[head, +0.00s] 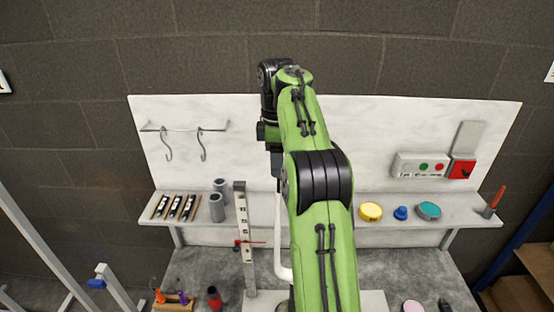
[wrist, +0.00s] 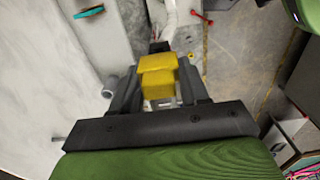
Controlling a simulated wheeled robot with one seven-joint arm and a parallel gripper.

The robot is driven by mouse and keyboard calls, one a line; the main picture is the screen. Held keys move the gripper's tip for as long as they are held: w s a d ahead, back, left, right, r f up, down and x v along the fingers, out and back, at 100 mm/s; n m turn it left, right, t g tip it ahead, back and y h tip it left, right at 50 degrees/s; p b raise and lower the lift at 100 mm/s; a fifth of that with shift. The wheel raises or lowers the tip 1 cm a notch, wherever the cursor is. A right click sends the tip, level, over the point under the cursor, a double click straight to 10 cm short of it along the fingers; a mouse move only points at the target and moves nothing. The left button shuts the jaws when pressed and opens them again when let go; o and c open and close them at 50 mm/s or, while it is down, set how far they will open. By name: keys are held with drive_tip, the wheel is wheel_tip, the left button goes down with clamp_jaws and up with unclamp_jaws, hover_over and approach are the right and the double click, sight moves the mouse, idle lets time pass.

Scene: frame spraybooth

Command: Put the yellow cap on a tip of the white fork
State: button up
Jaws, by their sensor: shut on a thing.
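In the wrist view my gripper (wrist: 158,72) is shut on the yellow cap (wrist: 158,84), a blocky yellow piece between the two dark fingers. Just beyond the cap is the white fork (wrist: 171,22), a white tube with a dark end near the cap. I cannot tell whether the cap touches that end. In the head view the white fork (head: 279,240) stands upright below my gripper (head: 276,163), partly hidden by my green arm. The cap is not clearly visible there.
A perforated metal post (head: 243,225) with a red clamp stands just left of the fork. The shelf (head: 455,212) behind carries grey cylinders (head: 217,207), a yellow round lid (head: 370,211), a blue knob (head: 401,213) and a teal lid (head: 429,210). Tools sit on the bench at lower left.

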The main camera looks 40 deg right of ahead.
drive_tip(key=shift+f+b, duration=1.35)
drive_tip(key=shift+f, duration=0.6)
drive_tip(key=o, duration=1.1)
